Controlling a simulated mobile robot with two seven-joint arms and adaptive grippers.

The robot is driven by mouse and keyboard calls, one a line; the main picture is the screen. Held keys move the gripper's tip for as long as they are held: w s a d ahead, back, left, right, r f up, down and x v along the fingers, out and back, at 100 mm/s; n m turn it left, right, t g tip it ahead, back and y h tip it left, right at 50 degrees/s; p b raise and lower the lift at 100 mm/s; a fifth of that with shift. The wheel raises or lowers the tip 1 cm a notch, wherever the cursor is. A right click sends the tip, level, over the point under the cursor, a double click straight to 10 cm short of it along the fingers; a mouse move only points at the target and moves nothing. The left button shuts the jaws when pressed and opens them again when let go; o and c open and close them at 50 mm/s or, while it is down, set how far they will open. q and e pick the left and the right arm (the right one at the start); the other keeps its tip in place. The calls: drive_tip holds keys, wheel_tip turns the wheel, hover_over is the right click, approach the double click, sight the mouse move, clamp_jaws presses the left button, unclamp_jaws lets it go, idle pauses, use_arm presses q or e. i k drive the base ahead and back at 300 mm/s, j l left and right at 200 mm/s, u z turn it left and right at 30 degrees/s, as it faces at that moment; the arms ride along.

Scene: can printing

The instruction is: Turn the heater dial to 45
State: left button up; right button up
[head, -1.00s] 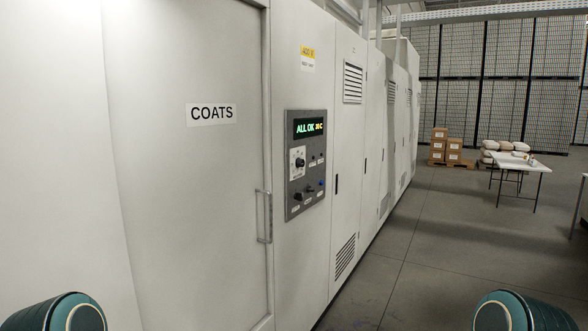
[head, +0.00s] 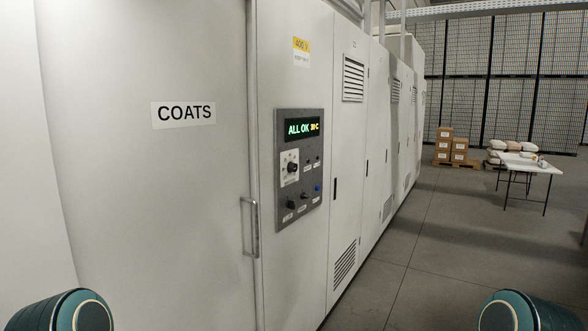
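The heater dial is most likely the black knob (head: 292,167) on a white square plate, on the grey control panel (head: 284,219) of the white cabinet. Its setting is too small to read. Smaller knobs and a blue button (head: 317,188) sit lower on the panel. Only teal parts of my two arms show at the bottom corners. Neither gripper is in view.
A door marked "COATS" (head: 183,113) with a vertical handle (head: 250,228) is left of the panel. Open grey floor (head: 440,260) lies to the right. A white table (head: 529,164), stacked boxes (head: 452,147) and sacks (head: 512,146) stand farther back.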

sight(292, 167)
drive_tip(key=i+l+u, duration=0.1)
drive_tip(key=i+l, duration=0.2)
drive_tip(key=i+l+u, duration=0.1)
drive_tip(key=i+l, duration=0.25)
drive_tip(key=i+l+u, duration=0.1)
drive_tip(key=i+l, duration=0.2)
drive_tip(key=i+l+u, duration=0.1)
drive_tip(key=i+l, duration=0.2)
drive_tip(key=i+l+u, duration=0.1)
drive_tip(key=i+l, duration=0.2)
drive_tip(key=l, duration=0.2)
drive_tip(key=i+l+u, duration=0.1)
drive_tip(key=i+l, duration=0.15)
drive_tip(key=l, duration=0.2)
drive_tip(key=i+l+u, duration=0.1)
drive_tip(key=i+l, duration=0.15)
drive_tip(key=l, duration=0.2)
